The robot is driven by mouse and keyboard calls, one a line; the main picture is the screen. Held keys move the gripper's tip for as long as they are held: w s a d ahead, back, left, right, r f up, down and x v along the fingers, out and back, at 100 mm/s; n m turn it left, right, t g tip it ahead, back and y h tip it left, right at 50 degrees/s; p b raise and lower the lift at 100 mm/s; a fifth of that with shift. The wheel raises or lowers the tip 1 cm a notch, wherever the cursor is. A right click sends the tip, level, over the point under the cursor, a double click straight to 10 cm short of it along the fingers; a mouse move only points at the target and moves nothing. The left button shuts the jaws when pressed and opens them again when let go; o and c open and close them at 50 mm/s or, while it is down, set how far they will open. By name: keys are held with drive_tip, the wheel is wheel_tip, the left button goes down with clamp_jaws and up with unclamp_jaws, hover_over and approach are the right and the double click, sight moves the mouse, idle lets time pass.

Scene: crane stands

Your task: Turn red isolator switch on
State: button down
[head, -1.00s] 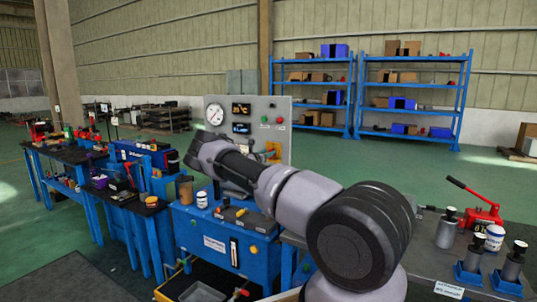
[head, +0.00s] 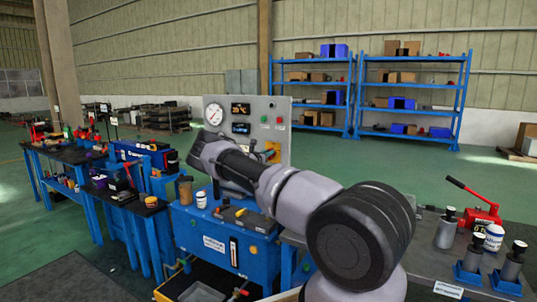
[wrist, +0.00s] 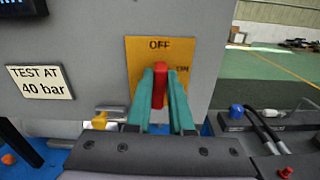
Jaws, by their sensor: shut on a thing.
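The red isolator switch handle (wrist: 159,88) stands upright in the wrist view, pointing to the word OFF at the top of its yellow plate (wrist: 140,58). The word ON is at the plate's right edge, partly hidden. My gripper (wrist: 161,74) has its two green fingers closed on either side of the red handle. The lower part of the handle and plate is hidden behind the fingers.
A "TEST AT 40 bar" label (wrist: 40,82) is left of the plate. A small yellow-handled valve (wrist: 100,121) sits just left of my fingers. The panel shows a round gauge (head: 214,114) and displays. A blue bench (head: 215,255) stands below. A red hand pump (head: 482,213) is at right.

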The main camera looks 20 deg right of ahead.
drive_tip(key=m, duration=0.4)
drive_tip(key=f+m, duration=0.1)
drive_tip(key=m, duration=0.3)
drive_tip(key=s+d+m, duration=0.1)
drive_tip(key=m, duration=0.3)
drive_tip(key=shift+s+f+m, duration=0.1)
drive_tip(key=shift+f+m, duration=0.05)
drive_tip(key=shift+m, duration=0.25)
drive_tip(key=shift+f+m, duration=0.15)
drive_tip(key=shift+m, duration=0.95)
drive_tip(key=shift+f+m, duration=0.15)
drive_tip(key=shift+m, duration=0.95)
drive_tip(key=c, duration=0.8)
unclamp_jaws()
drive_tip(key=v, duration=1.1)
